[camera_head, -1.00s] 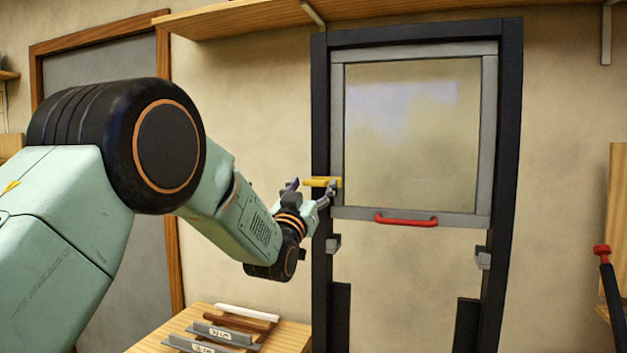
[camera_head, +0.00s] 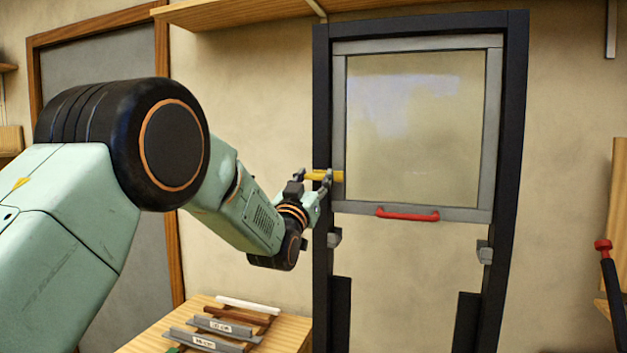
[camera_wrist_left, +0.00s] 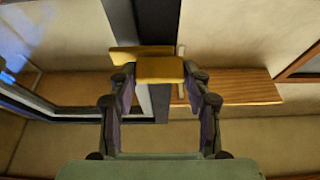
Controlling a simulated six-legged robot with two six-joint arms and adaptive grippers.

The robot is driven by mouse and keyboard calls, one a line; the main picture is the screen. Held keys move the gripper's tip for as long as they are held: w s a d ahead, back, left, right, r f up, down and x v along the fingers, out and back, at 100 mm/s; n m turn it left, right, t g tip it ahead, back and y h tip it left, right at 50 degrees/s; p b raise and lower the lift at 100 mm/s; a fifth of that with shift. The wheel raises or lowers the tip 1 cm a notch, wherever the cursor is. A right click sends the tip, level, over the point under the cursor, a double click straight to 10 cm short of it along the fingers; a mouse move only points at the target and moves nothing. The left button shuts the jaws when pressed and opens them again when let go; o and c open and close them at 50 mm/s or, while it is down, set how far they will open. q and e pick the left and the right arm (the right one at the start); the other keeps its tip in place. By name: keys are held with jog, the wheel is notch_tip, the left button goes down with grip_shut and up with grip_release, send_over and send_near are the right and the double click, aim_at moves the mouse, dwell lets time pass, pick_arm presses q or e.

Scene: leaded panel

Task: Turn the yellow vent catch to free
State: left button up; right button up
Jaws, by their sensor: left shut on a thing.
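The yellow vent catch (camera_head: 324,176) lies about level across the left side of the dark frame (camera_head: 321,120), its right end reaching the grey sash (camera_head: 338,110). My left gripper (camera_head: 311,181) is at the catch, its fingers shut on it in the head view. In the left wrist view the catch (camera_wrist_left: 160,70) shows as a yellow block between the tips of my left gripper (camera_wrist_left: 160,82), with a second yellow part behind it. The fingers hide part of the catch in the head view. My right gripper is not in view.
A red handle (camera_head: 407,214) is on the sash's bottom rail. Grey blocks (camera_head: 334,239) sit on the frame below. A wooden table (camera_head: 285,335) with labelled grey bars (camera_head: 222,327) stands below my left arm. A wooden shelf (camera_head: 240,14) runs above.

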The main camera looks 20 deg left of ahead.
pick_arm(q)
jog(key=shift+c, duration=1.4)
jog(key=shift+f, duration=0.1)
